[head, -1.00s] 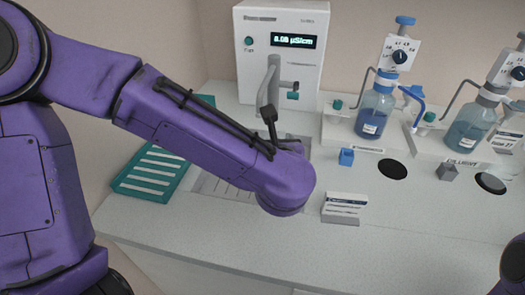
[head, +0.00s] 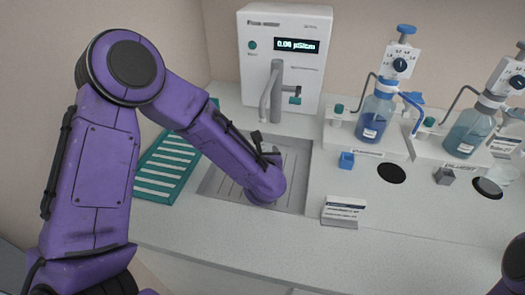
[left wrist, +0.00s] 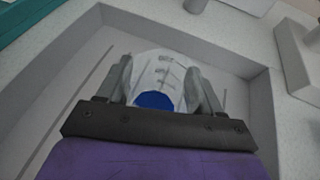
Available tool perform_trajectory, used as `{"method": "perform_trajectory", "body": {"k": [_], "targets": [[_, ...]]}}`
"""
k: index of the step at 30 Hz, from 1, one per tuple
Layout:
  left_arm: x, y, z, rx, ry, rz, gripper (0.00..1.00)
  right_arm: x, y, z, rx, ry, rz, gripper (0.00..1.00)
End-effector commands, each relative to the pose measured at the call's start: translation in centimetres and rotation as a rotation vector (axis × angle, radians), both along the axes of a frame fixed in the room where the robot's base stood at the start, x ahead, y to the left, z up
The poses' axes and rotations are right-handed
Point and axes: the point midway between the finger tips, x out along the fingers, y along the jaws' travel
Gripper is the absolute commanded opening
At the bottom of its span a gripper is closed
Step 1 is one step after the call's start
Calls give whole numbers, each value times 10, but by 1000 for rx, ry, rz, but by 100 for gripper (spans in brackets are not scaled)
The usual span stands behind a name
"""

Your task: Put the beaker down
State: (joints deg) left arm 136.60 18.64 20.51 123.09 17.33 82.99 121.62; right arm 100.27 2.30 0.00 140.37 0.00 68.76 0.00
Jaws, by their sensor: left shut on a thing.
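In the left wrist view my left gripper (left wrist: 161,88) is shut on a clear beaker (left wrist: 158,66) with printed markings. Its two grey fingers press on opposite sides of the beaker. A round blue patch shows at the beaker's near end; I cannot tell if it is liquid. The beaker is over or in the grey sunken basin (left wrist: 240,72); whether it touches the floor cannot be told. In the head view my left arm reaches down into this basin (head: 300,165), and the wrist hides gripper and beaker. My right gripper is out of view.
A white meter (head: 284,75) with a tap in front stands behind the basin. A teal rack (head: 165,170) lies to its left. A small label stand (head: 342,210), a blue cube (head: 346,160) and bottle dispensers (head: 376,112) are to the right. The front counter is clear.

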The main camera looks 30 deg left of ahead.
Motion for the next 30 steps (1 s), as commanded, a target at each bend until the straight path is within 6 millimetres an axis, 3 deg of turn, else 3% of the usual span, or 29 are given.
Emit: {"method": "perform_trajectory", "body": {"k": [7, 8, 9, 10, 20, 23, 30], "targets": [[0, 0, -4, -2, -1, 1, 32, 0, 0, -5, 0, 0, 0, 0], [0, 0, -3, -1, 0, 0, 72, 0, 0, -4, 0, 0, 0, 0], [0, 0, -2, -1, 0, 0, 85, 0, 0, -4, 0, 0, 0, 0], [0, 0, -2, -1, 0, 0, 91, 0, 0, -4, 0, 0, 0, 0], [0, 0, 4, 0, -1, 0, 91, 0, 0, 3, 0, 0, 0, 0], [-12, -8, 6, -2, -1, -3, 91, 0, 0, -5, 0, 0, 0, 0], [-62, -37, 29, -2, -3, -3, 91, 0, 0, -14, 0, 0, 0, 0]]}}
